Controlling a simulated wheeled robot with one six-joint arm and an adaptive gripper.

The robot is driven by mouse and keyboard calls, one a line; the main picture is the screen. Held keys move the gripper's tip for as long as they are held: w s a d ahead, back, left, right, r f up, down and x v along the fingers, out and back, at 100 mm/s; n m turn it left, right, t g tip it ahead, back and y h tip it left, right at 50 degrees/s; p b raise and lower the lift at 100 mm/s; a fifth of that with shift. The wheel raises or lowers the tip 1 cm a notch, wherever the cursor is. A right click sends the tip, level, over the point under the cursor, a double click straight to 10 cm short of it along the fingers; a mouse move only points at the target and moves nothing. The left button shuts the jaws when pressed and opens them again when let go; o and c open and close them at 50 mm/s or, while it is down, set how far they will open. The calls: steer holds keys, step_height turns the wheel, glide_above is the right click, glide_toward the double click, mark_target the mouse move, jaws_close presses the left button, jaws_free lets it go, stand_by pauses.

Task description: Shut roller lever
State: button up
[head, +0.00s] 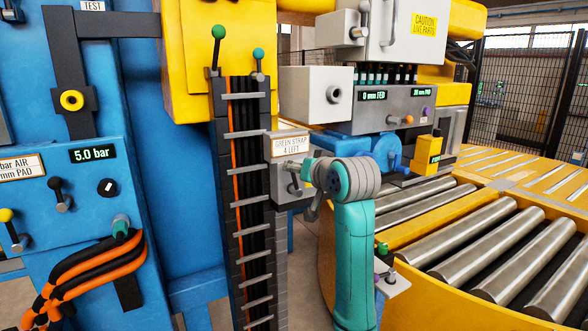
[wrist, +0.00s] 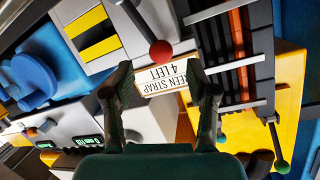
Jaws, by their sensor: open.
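A lever with a red ball knob (wrist: 160,51) shows in the wrist view, on a dark rod from a grey box. No label marks it as the roller lever. My gripper (wrist: 160,78) is open, its two dark fingers spread. The knob lies between and just beyond the fingertips in the picture; I see no grip on it. The sign "GREEN STRAP 4 LEFT" (wrist: 163,79) shows behind the fingers. In the head view the same sign (head: 290,144) sits on the grey box (head: 279,190). My arm's end is in front of this box, and the red knob cannot be made out there.
A black strap channel (head: 250,200) with metal rungs stands left of the box. A blue panel (head: 85,220) with levers and orange hoses is at left. A roller conveyor (head: 480,240) fills the right.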

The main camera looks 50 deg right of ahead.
steer(key=v, duration=0.5)
steer(key=shift+s+a, duration=0.1)
steer(key=shift+s, duration=0.1)
